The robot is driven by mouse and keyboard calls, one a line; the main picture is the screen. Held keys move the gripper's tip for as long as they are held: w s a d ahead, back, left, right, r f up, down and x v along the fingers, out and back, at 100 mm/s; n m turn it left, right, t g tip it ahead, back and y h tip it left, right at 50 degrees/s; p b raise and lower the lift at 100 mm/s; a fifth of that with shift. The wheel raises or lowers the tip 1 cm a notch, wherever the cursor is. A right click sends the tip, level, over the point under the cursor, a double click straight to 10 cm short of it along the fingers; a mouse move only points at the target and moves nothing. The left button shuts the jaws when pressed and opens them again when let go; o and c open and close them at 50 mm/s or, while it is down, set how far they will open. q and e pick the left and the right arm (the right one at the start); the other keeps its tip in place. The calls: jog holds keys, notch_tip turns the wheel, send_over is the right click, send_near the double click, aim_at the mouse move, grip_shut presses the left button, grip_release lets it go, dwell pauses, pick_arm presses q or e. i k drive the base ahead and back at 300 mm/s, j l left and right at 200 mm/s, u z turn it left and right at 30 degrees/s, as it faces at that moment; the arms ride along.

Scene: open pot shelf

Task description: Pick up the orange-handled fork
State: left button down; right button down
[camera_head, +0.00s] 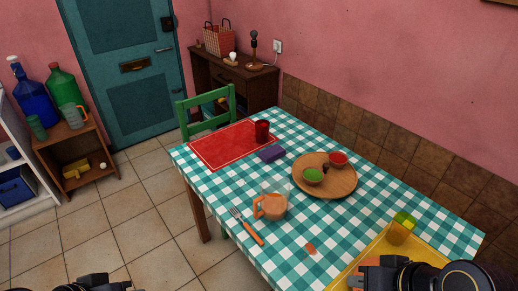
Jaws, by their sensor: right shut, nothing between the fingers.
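The orange-handled fork (254,235) lies on the checked tablecloth near the table's front-left edge, its tines toward the far left and its orange handle toward the near right. My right gripper (366,273) is at the bottom right, over the yellow tray, well to the right of the fork. It is shut and empty. Only a dark part of my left gripper (100,284) shows at the bottom-left edge, away from the table; its fingers are hidden.
A yellow tray (418,248) with a green-and-yellow item (401,228) is at the near right. A small orange piece (310,248) lies right of the fork. Cloth between them is clear.

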aim_at(248, 229)
jog(key=i+j+u, duration=0.4)
jog(key=i+j, duration=0.3)
jog(key=j, duration=0.15)
